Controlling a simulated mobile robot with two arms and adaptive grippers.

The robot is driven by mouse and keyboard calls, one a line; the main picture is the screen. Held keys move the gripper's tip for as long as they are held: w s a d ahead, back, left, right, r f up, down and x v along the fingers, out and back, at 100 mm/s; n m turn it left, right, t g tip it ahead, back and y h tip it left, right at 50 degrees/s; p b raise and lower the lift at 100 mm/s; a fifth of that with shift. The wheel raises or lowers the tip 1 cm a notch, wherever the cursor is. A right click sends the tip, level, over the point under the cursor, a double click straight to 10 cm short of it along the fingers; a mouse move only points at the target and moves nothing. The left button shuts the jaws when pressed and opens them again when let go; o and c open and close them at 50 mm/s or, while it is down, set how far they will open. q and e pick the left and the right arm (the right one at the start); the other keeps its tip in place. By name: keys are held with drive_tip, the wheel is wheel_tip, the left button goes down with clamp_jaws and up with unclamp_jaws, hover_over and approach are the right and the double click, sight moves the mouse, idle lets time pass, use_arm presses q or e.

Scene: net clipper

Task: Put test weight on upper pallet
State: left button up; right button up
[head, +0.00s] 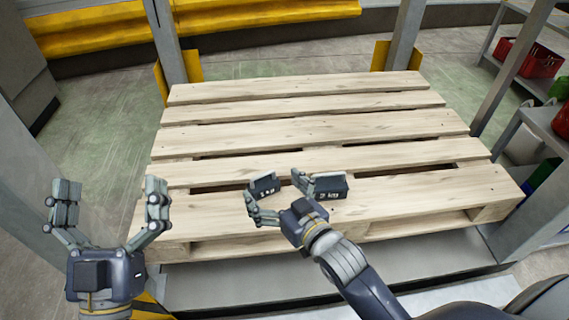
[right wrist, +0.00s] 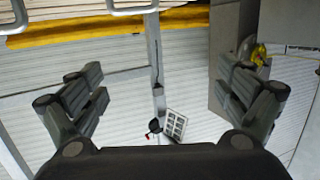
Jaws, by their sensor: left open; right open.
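A wooden slatted pallet (head: 310,133) fills the middle of the head view. Two dark block weights stand near its front edge: a smaller one (head: 264,184) on the left and a larger one (head: 331,187) on the right, marked in white, seemingly "3 kg". My right gripper (head: 278,192) is open at the pallet's front, its fingers close to both weights; contact cannot be told. Its spread fingers show empty in the right wrist view (right wrist: 168,95), with grey metal loops (right wrist: 133,8) at the top edge. My left gripper (head: 108,202) is open and empty, left of the pallet.
Grey posts with yellow guards (head: 192,65) stand behind the pallet, and a yellow barrier (head: 250,12) runs further back. A shelf with a red crate (head: 530,57) and other items is at the right. The pallet's middle and rear are clear.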

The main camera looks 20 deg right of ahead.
drive_tip(key=s+r+t+y, duration=0.1)
drive_tip(key=s+r+t, duration=0.3)
drive_tip(key=r, duration=0.6)
drive_tip(key=s+r+t+y, duration=0.1)
drive_tip(key=s+r+t, duration=0.3)
drive_tip(key=r, duration=0.7)
drive_tip(key=shift+s+r, duration=0.25)
drive_tip(key=shift+s, duration=0.25)
